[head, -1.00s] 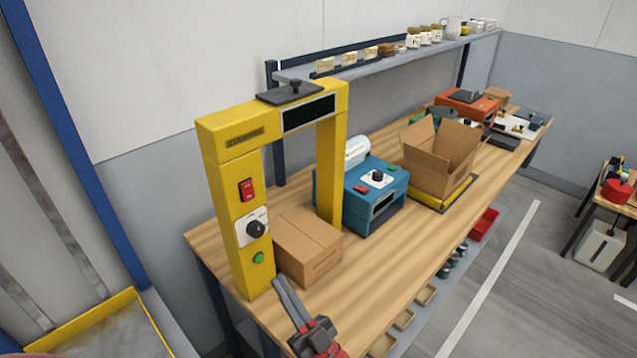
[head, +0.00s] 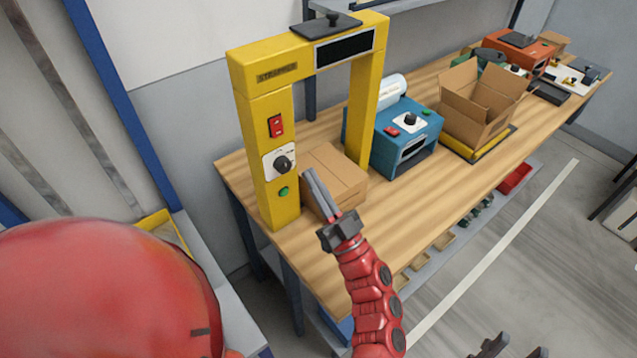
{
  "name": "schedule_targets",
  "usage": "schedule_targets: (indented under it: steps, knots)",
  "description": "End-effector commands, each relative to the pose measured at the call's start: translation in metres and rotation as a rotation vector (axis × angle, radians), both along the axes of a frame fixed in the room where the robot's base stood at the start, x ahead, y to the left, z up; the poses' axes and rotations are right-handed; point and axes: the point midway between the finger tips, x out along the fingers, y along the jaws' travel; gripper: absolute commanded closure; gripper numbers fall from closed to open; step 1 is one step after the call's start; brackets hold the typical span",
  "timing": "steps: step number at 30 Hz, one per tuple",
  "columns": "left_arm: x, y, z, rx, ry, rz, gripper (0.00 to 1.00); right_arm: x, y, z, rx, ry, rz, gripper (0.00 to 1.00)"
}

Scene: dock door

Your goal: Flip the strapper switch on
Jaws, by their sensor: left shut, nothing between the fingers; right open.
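The strapper (head: 268,100) is a yellow arch at the near left end of the workbench. Its front post carries a red rocker switch (head: 276,126), a dark dial (head: 282,163) on a white plate and a green button (head: 284,191). I cannot tell the switch's position. My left gripper (head: 309,175) is shut and empty. In the picture its fingertips are just right of the dial and below the switch, overlapping the cardboard box; they look apart from the switch. My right gripper (head: 515,348) is open at the bottom edge, only its dark fingertips showing.
A closed cardboard box (head: 338,172) sits beside the strapper's front post. A blue machine (head: 400,140) and an open carton (head: 480,112) stand further along the workbench (head: 430,195). The bench top's front strip is clear.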

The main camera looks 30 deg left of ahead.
Motion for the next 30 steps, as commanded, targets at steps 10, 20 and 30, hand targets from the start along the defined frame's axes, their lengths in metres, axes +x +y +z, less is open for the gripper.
schedule_targets:
  steps: [10,20,30]
  knots:
    - [0.023,0.054,0.037,0.000,0.004,0.000,1.00,0.000,0.000,0.033,0.000,0.000,0.000,0.50]
    - [0.033,0.077,0.030,0.001,0.004,-0.002,1.00,0.000,0.000,0.041,0.000,0.000,0.000,0.50]
    - [0.033,0.078,0.028,0.002,0.002,-0.002,1.00,0.000,0.000,0.038,0.000,0.000,0.000,0.50]
